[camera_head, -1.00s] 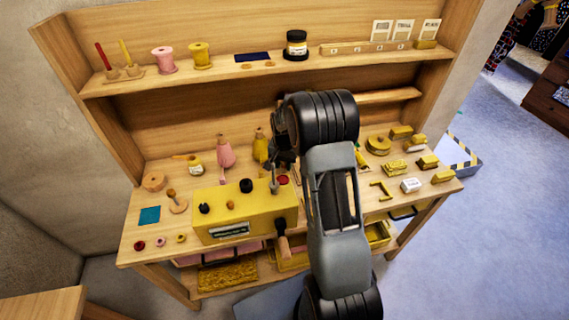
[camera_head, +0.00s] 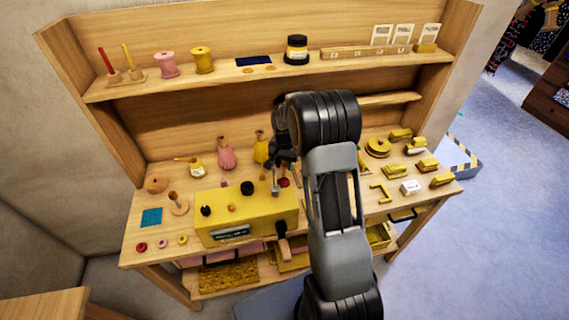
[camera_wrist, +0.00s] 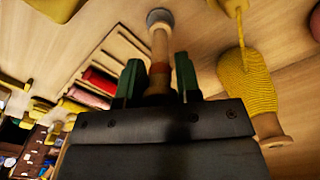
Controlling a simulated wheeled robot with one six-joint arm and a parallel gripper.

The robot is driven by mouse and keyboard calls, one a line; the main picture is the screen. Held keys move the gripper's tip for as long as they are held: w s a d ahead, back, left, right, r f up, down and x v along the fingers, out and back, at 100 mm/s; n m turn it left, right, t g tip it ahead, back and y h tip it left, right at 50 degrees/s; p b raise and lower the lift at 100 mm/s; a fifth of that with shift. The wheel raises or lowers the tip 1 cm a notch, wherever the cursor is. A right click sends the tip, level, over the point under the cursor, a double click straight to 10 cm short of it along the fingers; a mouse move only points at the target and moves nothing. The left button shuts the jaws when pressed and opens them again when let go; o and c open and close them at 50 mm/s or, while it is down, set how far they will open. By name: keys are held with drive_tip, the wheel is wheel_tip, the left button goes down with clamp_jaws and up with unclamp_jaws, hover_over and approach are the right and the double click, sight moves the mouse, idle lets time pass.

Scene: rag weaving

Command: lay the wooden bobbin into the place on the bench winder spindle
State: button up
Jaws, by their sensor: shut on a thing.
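The yellow bench winder (camera_head: 250,210) sits on the bench with dark knobs on top and a wooden crank handle (camera_head: 283,247) at its front right. A short grey upright part (camera_head: 275,189) stands at its right end. My gripper (camera_wrist: 158,82) has green fingertips shut on the wooden bobbin (camera_wrist: 160,55), a pale stem with a reddish-brown band. A grey round end (camera_wrist: 160,16) shows past the stem; I cannot tell whether it belongs to the bobbin or the winder. In the head view my gripper is just above the winder's right end, partly hidden by my arm.
A yellow yarn cone (camera_wrist: 245,78) is close to the right of my fingers in the wrist view. Behind the winder stand a pink bottle-shaped cone (camera_head: 226,157) and a yellow one (camera_head: 261,149). Several small yellow blocks (camera_head: 396,170) lie at the right. A shelf (camera_head: 220,80) runs above.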

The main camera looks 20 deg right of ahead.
drive_tip(key=shift+r+p, duration=0.35)
drive_tip(key=shift+r, duration=0.25)
drive_tip(key=shift+r, duration=0.2)
drive_tip(key=shift+r+p, duration=2.05)
drive_tip(key=shift+r, duration=0.8)
drive_tip(key=shift+r, duration=0.1)
drive_tip(key=shift+r, duration=0.35)
drive_tip(key=o, duration=0.4)
drive_tip(key=c, duration=0.3)
